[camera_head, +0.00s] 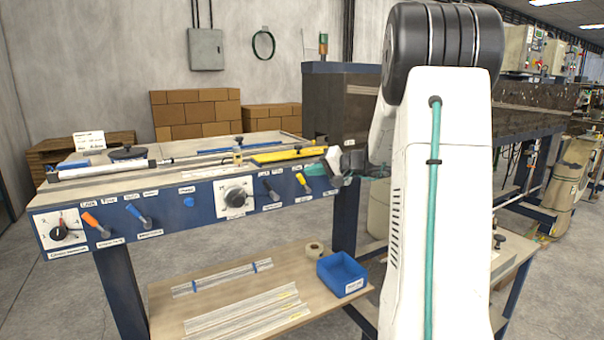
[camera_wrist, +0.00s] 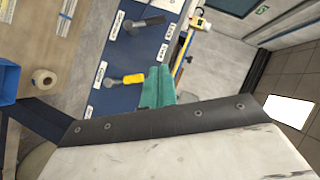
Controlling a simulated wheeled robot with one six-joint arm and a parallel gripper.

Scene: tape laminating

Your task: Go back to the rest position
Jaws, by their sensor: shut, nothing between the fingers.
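My gripper (camera_head: 316,169) is in front of the right end of the machine's blue control panel (camera_head: 207,207). In the wrist view its teal fingers (camera_wrist: 157,88) are together and hold nothing. They are close to the yellow-handled lever (camera_wrist: 133,78), which also shows in the head view (camera_head: 302,180). I cannot tell whether they touch it. A lever with a dark handle (camera_wrist: 148,23) is farther along the panel. My white arm hides part of the bench's right side.
The lower shelf (camera_head: 165,312) holds clear strips (camera_head: 250,310), a tape roll (camera_head: 314,249) and a blue bin (camera_head: 341,273). Cardboard boxes (camera_head: 195,112) stand behind. The floor at left is clear.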

